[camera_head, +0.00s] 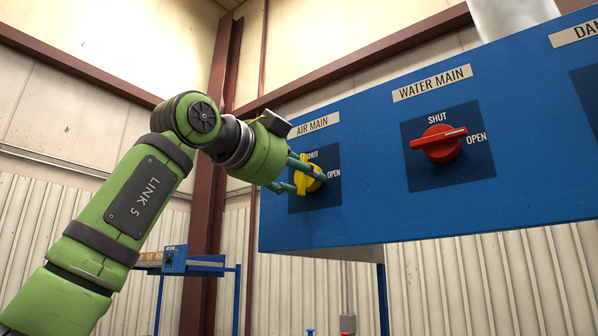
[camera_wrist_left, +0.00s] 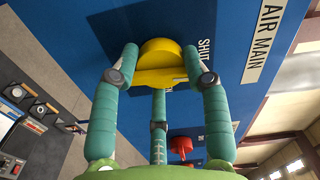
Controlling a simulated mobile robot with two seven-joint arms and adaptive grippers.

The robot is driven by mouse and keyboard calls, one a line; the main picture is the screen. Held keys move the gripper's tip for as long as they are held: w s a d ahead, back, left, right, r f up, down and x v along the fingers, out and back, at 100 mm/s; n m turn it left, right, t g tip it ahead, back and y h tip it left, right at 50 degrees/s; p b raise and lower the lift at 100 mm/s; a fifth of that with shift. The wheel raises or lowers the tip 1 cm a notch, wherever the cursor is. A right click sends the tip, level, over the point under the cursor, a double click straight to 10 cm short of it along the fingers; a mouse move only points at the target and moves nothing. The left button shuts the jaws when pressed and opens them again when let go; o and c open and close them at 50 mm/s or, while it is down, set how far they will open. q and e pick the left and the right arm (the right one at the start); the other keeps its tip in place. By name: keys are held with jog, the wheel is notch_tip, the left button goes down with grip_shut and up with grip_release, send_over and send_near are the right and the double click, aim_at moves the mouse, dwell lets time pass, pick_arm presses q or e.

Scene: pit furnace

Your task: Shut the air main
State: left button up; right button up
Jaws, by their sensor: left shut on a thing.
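The yellow air main knob (camera_head: 303,174) sits on a dark blue plate under the AIR MAIN label (camera_head: 311,126). SHUT is printed above it and OPEN to its right. My left gripper (camera_head: 306,180) is shut on this knob, with fingers on both sides of it. The left wrist view shows the yellow knob (camera_wrist_left: 160,51) between the fingers (camera_wrist_left: 160,66). The knob's bar looks about upright on the panel, in line with SHUT. My right gripper is not in view.
The red water main knob (camera_head: 438,143) is on the same blue panel (camera_head: 370,150), its white mark toward OPEN. Part of another label (camera_head: 577,31) shows at the far right. A blue stand (camera_head: 200,262) is behind, lower left. Space below the panel looks open.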

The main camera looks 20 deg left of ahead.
pick_arm(q)
jog(key=shift+a+r, duration=0.15)
jog(key=shift+r, duration=0.05)
jog(key=o, duration=1.1)
jog(key=shift+w+f, duration=0.2)
jog(key=shift+w, duration=0.1)
jog(key=shift+s, duration=0.1)
jog(key=shift+s+a+r, duration=0.1)
jog(key=shift+s, duration=0.5)
jog(key=v, duration=1)
jog(key=shift+s+a, duration=0.25)
jog(key=shift+a, duration=0.05)
